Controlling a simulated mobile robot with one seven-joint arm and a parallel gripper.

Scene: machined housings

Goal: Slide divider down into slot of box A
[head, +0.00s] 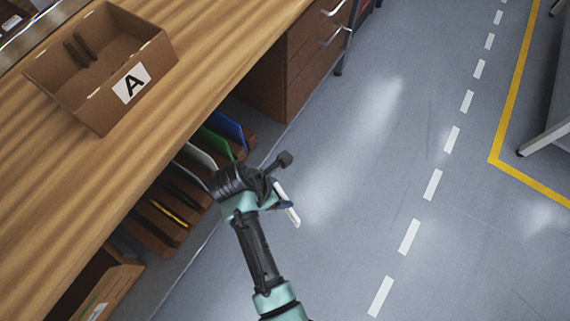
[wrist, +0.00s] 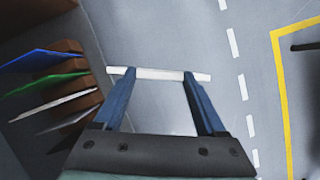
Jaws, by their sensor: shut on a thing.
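Box A (head: 160,62) is an open brown cardboard box with a black A on a white label, on the wooden bench at the upper left of the head view. Dark upright strips (head: 80,50) show on its inner far wall; I cannot make out the slot clearly. My gripper (wrist: 158,75) is shut on a thin white divider (wrist: 150,74), seen edge-on across both blue fingertips in the wrist view. In the head view the divider (head: 291,213) shows partly beyond my gripper (head: 280,196), over the floor, right of the bench and well apart from box A.
The wooden bench (head: 65,185) has bare room in front of the box. Below it, a brown rack holds blue (head: 229,130), green (head: 216,142) and white panels, left of my gripper. A drawer unit (head: 300,60) stands beneath the bench. Open grey floor lies to the right.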

